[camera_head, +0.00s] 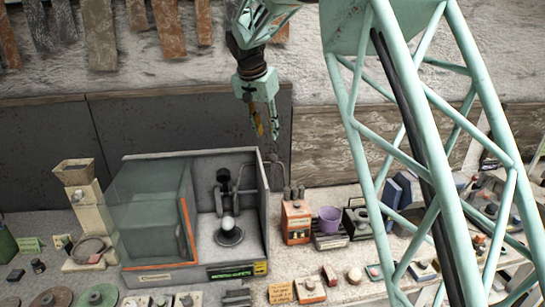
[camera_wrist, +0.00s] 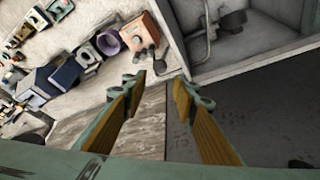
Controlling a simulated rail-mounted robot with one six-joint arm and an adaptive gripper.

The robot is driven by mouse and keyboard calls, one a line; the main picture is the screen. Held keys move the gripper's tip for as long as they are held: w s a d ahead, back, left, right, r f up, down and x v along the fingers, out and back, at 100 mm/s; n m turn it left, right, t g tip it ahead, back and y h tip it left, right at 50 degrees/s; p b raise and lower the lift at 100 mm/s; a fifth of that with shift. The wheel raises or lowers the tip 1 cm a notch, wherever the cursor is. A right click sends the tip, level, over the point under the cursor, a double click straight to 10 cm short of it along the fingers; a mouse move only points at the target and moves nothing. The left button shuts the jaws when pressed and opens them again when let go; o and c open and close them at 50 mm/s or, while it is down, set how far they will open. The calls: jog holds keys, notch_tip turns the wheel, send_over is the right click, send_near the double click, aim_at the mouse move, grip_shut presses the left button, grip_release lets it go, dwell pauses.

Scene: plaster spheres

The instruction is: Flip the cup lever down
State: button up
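My gripper (camera_head: 267,127) hangs in the air above and a little right of the open-fronted grey cabinet (camera_head: 190,160). Its two fingers are apart with nothing between them, as the wrist view (camera_wrist: 160,85) shows. Inside the cabinet stands a dark upright mechanism (camera_head: 223,178) with a pale ball (camera_head: 227,223) on a round dark base (camera_head: 229,237). I cannot tell for sure which part is the cup lever.
The cabinet's glass panel (camera_head: 150,215) has an orange edge. Right of the cabinet stand an orange box (camera_head: 296,222) and a purple cup (camera_head: 329,219). Several small objects line the bench front. A stone hopper device (camera_head: 80,190) stands left. The dark wall panel (camera_head: 170,120) is behind.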

aim_at(272, 155)
jog(key=shift+f, duration=0.15)
jog(key=shift+p+x, duration=0.9)
jog(key=shift+x, duration=5.85)
jog(key=c, duration=0.9)
